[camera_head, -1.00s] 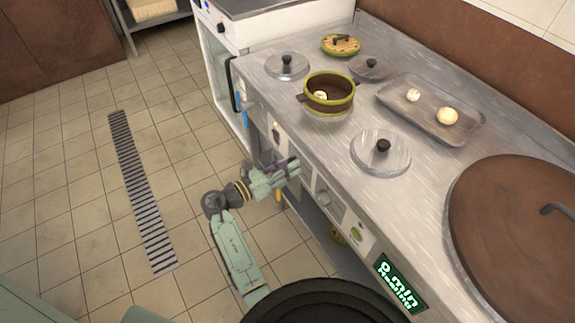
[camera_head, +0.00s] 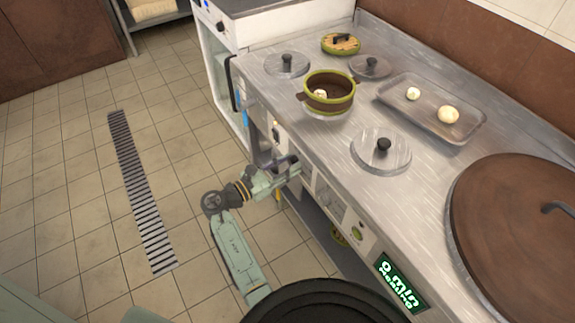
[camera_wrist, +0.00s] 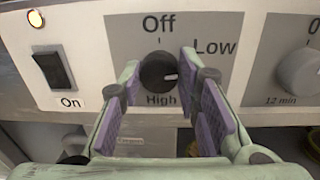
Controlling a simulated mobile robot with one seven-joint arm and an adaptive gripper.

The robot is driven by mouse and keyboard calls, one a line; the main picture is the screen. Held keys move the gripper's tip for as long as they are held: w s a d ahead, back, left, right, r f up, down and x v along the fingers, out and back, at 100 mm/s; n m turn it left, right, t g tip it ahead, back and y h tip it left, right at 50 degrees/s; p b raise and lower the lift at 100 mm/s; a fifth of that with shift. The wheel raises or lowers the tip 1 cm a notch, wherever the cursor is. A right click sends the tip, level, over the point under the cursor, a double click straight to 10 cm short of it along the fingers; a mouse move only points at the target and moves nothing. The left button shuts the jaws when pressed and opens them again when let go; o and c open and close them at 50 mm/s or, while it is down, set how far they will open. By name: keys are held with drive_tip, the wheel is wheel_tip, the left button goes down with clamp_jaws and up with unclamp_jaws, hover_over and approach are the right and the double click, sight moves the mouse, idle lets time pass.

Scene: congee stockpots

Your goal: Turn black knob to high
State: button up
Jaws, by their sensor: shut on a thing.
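The black knob (camera_wrist: 156,74) is on a grey panel in the wrist view, with "Off" above it, "Low" at its upper right and "High" below. Its white mark points to the right, slightly downward, between Low and High. My gripper (camera_wrist: 160,68) has its purple-padded fingers on either side of the knob and is shut on it. In the head view my gripper (camera_head: 293,165) is at the front face of the steel counter, and it hides the knob there.
An On switch (camera_wrist: 54,69) with a lit lamp is left of the knob, and a grey timer knob (camera_wrist: 300,72) is to its right. Above, the counter (camera_head: 330,145) carries a green-rimmed pot (camera_head: 328,92), lids and a tray (camera_head: 420,110). The tiled floor at left is clear.

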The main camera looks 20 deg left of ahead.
drive_tip(key=m+b, duration=0.1)
drive_tip(key=m, duration=0.1)
drive_tip(key=m+b, duration=0.1)
drive_tip(key=m, duration=0.1)
drive_tip(key=shift+f+m, duration=0.2)
drive_tip(key=shift+m, duration=0.2)
drive_tip(key=m+b, duration=0.3)
drive_tip(key=m, duration=0.1)
drive_tip(key=shift+f+m+h, duration=0.1)
drive_tip(key=shift+m+h, duration=0.3)
drive_tip(key=m+b, duration=0.4)
drive_tip(key=shift+m, duration=0.4)
drive_tip(key=m+b, duration=0.4)
drive_tip(key=shift+m+g+h, duration=0.3)
drive_tip(key=shift+m, duration=0.1)
drive_tip(key=o, duration=1.2)
